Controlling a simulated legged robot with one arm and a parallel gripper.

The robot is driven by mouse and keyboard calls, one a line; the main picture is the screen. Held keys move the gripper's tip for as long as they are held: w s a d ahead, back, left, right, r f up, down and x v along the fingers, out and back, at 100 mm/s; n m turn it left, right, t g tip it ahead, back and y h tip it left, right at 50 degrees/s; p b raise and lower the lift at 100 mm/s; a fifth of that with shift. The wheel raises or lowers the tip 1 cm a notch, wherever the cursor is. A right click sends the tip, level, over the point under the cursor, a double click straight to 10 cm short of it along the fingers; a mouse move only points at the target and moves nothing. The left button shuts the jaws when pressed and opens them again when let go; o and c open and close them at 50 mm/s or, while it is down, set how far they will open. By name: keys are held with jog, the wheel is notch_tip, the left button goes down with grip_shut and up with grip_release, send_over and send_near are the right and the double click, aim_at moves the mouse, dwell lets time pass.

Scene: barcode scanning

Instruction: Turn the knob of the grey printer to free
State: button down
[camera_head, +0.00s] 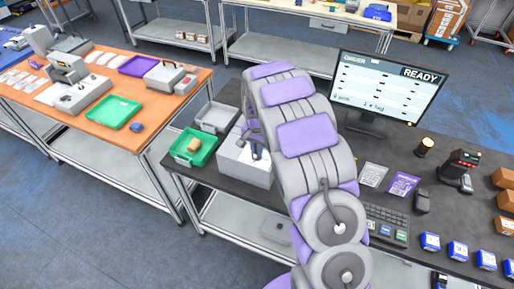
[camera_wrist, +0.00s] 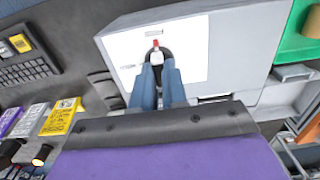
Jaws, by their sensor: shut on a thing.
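The grey printer (camera_head: 238,168) is a pale box on the dark table, left of my arm. In the wrist view the printer (camera_wrist: 225,40) shows a white panel (camera_wrist: 185,48) with small printed marks. On the panel is a dark round knob (camera_wrist: 155,48) with a white part and a red mark, which points to the top of the picture. My gripper (camera_wrist: 157,72) has its blue fingers closed on the knob, hiding its lower part. In the head view my gripper (camera_head: 256,146) is at the printer and my arm partly hides it.
A green tray (camera_head: 193,150) with a brown box and a grey tray (camera_head: 215,117) are left of the printer. A monitor (camera_head: 390,82) reading READY, a keyboard (camera_head: 387,220) and several small boxes lie right of my arm. An orange-topped table (camera_head: 130,85) stands at left.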

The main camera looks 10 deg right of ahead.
dwell(0.3)
jog(key=c, duration=1.2)
grip_release()
jog(key=shift+a, duration=0.2)
jog(key=shift+o, duration=0.2)
notch_tip(320, 180, up, 17)
jog(key=shift+r+p, duration=0.15)
jog(key=shift+p, duration=0.3)
jog(key=s+f+n+g+b, duration=0.1)
jog(key=s+f+n+b, duration=0.1)
jog(key=s, duration=1.9)
jog(key=s+f+n+b, duration=0.2)
jog(key=s+n+b, duration=0.2)
jog(key=s, duration=1.7)
jog(key=shift+s+n+g+b, duration=0.35)
jog(key=shift+n+g, duration=0.05)
jog(key=shift+n, duration=0.3)
